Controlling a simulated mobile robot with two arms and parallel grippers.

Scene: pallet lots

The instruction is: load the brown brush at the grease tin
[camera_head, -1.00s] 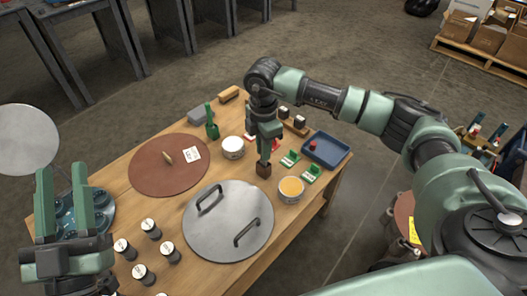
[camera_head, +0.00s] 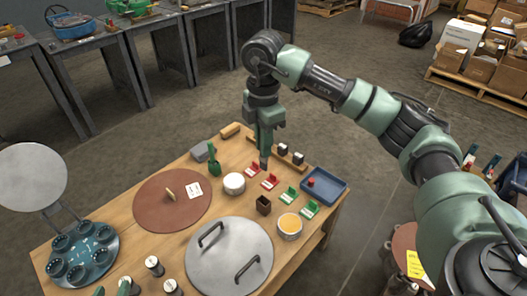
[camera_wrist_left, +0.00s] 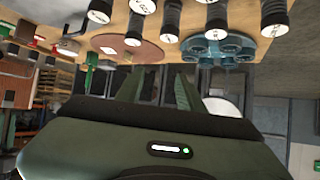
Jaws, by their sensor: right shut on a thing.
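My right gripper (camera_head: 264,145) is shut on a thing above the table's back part. Only a small dark tip (camera_head: 264,164) shows below the fingers; I take it for the brown brush, mostly hidden. The brown holder (camera_head: 263,206) stands below and apart from it, with no handle showing. A tin with yellow-orange contents (camera_head: 290,226) stands to the holder's right, and a white-topped tin (camera_head: 234,184) to its left. I cannot tell from labels which is the grease tin. My left gripper (camera_head: 111,290) is open and empty, at the bottom edge; its fingers show apart in the wrist view (camera_wrist_left: 157,88).
A grey lid with two handles (camera_head: 229,258) lies at the front, a brown disc (camera_head: 172,200) left of it. A green brush in its holder (camera_head: 213,160), red and green pieces, and a blue tray (camera_head: 324,185) stand around. A teal carrier (camera_head: 82,257) is at left.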

